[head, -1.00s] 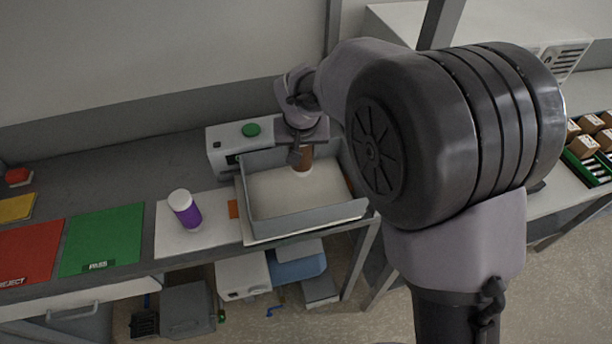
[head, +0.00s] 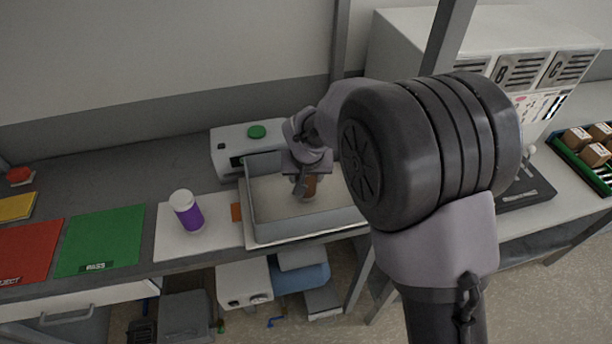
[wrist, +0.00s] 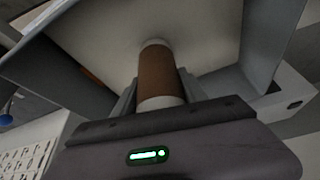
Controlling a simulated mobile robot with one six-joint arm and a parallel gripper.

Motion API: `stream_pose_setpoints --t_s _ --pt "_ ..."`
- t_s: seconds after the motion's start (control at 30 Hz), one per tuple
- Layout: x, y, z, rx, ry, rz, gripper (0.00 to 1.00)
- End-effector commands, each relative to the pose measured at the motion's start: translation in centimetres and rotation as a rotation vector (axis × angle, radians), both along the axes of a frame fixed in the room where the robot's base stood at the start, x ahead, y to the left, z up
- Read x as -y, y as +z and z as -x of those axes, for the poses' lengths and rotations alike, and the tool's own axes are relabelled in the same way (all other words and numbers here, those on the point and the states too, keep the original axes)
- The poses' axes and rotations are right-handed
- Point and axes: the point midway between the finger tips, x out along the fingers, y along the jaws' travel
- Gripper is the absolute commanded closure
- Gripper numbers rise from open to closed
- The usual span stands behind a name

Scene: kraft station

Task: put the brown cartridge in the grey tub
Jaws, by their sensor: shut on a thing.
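The brown cartridge (head: 309,187) is a brown cylinder; in the wrist view (wrist: 160,76) it has white ends and sits between the two fingers. My gripper (head: 302,184) is shut on it; the fingers also show in the wrist view (wrist: 158,90). The cartridge points down inside the outline of an open grey-walled tub with a pale floor (head: 268,193). The tub's wall also shows in the wrist view (wrist: 262,45). I cannot tell whether the cartridge touches the floor. My arm hides the tub's right side in the head view.
A white-capped purple bottle (head: 187,211) stands on a white mat left of the tub. A pale box with a green button (head: 257,132) stands behind it. Green (head: 103,240) and red (head: 28,247) mats lie farther left. A green crate of small boxes (head: 570,160) is far right.

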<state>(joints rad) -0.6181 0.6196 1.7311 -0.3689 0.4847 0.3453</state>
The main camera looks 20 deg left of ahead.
Motion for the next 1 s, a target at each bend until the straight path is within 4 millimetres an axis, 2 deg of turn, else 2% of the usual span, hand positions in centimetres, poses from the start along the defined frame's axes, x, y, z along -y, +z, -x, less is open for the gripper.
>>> stream_pose_setpoints --t_s 0.17,0.2,0.3,0.57,0.63,0.73,1.0 --pt "0.0 -0.3 0.0 0.001 0.000 0.000 1.00" --pt "0.0 -0.3 0.0 0.000 0.000 0.000 0.44" --pt "0.0 -0.2 0.0 0.000 0.000 0.000 0.28" --pt "0.0 -0.2 0.0 0.000 0.000 0.000 0.28" --pt "0.0 0.3 0.0 0.000 0.000 0.000 0.28" --pt "0.0 2.2 0.2 0.002 0.000 -0.001 0.28" --pt "1.1 9.3 3.1 0.003 0.001 -0.002 0.28"
